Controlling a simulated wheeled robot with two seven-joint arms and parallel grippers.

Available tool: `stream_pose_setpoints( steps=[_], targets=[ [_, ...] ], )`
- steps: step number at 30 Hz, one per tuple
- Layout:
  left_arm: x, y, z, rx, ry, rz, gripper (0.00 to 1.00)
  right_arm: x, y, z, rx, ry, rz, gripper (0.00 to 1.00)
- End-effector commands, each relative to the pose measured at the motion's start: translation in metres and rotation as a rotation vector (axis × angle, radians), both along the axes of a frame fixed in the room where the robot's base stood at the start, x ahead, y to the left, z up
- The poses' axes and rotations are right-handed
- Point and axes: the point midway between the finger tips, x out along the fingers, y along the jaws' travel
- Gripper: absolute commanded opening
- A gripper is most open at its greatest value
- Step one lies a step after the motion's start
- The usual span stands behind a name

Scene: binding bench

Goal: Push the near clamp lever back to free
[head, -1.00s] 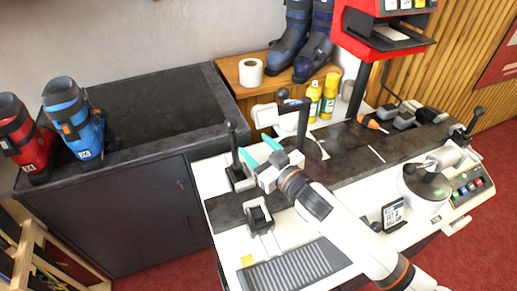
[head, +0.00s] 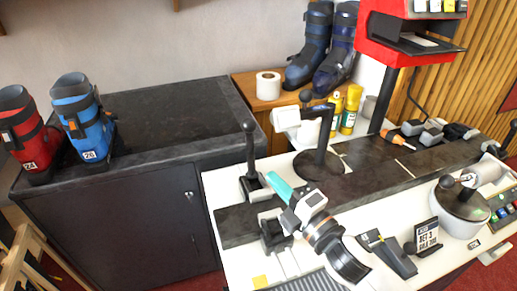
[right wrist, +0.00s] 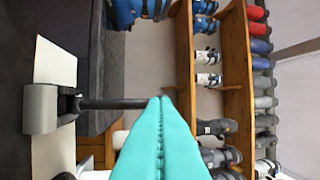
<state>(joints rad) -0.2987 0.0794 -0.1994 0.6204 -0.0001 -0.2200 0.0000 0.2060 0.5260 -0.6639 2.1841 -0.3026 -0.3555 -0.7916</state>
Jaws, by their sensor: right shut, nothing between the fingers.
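The clamp lever (head: 249,148) is a black rod with a ball knob, upright on a small base at the bench's left end in the head view. My right gripper (head: 272,178) has its teal fingers shut and empty, just right of the lever's lower part. In the right wrist view, a dark rod (right wrist: 112,103) runs from a grey base (right wrist: 42,108) to the shut teal fingertips (right wrist: 158,100). The rod looks to meet or pass behind the tips; I cannot tell whether they touch. My left gripper is not in view.
A black post on a round base (head: 318,163) stands close behind my gripper. A small black cradle (head: 273,236) sits in front. A second lever (head: 510,134) is at the far right. A dark cabinet (head: 120,230) adjoins the bench's left side.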

Motion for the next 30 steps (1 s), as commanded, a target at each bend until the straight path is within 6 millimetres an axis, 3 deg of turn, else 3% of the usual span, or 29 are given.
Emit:
stream_pose_setpoints(
  steps=[5, 17, 24, 30],
  targets=[
    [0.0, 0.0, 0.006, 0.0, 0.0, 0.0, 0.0, 0.013, 0.01, 0.006, -0.008, -0.009, -0.001, 0.0],
    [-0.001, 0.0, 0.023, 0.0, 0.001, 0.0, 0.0, 0.08, 0.058, 0.019, -0.006, -0.008, 0.0, 0.0],
    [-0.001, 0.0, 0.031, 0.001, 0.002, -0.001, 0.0, 0.111, 0.052, 0.021, -0.009, -0.006, -0.002, 0.0],
    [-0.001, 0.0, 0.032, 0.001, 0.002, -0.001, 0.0, 0.119, 0.051, 0.021, -0.008, -0.007, 0.0, 0.0]
  ],
)
